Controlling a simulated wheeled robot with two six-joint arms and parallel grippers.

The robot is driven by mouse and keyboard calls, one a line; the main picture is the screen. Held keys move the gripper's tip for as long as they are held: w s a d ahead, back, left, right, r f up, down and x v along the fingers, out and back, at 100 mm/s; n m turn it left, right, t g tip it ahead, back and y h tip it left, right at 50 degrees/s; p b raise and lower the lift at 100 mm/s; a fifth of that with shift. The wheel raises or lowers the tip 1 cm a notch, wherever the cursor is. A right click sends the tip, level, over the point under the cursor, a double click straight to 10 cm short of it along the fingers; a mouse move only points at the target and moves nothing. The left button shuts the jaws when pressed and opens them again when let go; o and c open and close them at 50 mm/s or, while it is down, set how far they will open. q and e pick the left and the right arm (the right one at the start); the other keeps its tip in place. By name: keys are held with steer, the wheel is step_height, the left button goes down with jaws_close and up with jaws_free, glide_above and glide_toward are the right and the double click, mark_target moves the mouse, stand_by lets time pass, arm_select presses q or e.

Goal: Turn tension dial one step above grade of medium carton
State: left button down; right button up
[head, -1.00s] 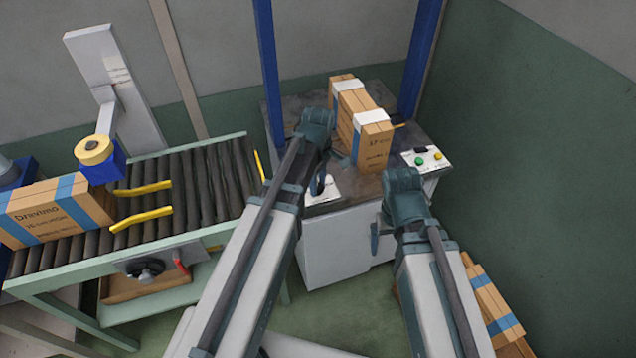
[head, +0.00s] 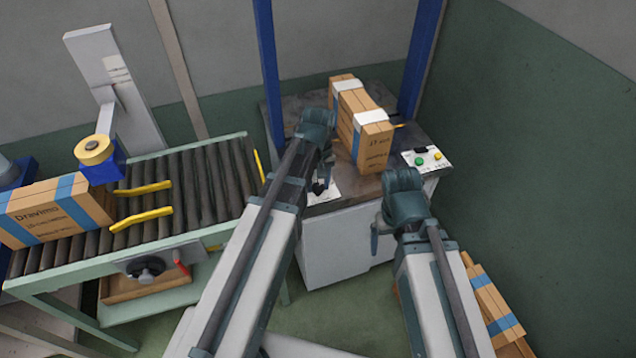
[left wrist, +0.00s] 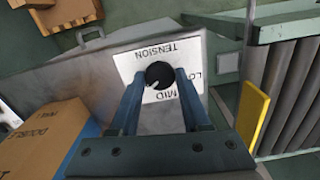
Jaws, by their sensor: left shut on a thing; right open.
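The tension dial (left wrist: 159,75) is a black round knob on a white plate (left wrist: 128,62) marked TENSION, with LO and MID readable and the rest hidden by a finger. My left gripper (left wrist: 158,80) is shut on the dial. A pale mark on the knob points to the lower left in the left wrist view. In the head view the plate (head: 331,190) is partly hidden by my left arm. A brown carton with white bands (head: 376,146) stands on the machine table. My right gripper (head: 376,235) is open and empty, in front of the table.
A blue-banded carton (head: 50,208) marked Dravimo lies on the roller conveyor (head: 195,190) at left. Another blue-banded carton (head: 490,303) is low at right. A button panel (head: 428,160) sits on the table's right corner. Blue posts (head: 418,60) flank the table.

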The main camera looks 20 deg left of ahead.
mark_target(318, 187)
arm_select(q)
steer(key=shift+m, duration=0.9)
steer(key=shift+c, duration=1.8)
jaws_free()
step_height(318, 187, up, 14)
steer(key=p, duration=1.4)
steer(key=shift+f, duration=0.2)
step_height(318, 187, down, 13)
steer(key=b, duration=1.3)
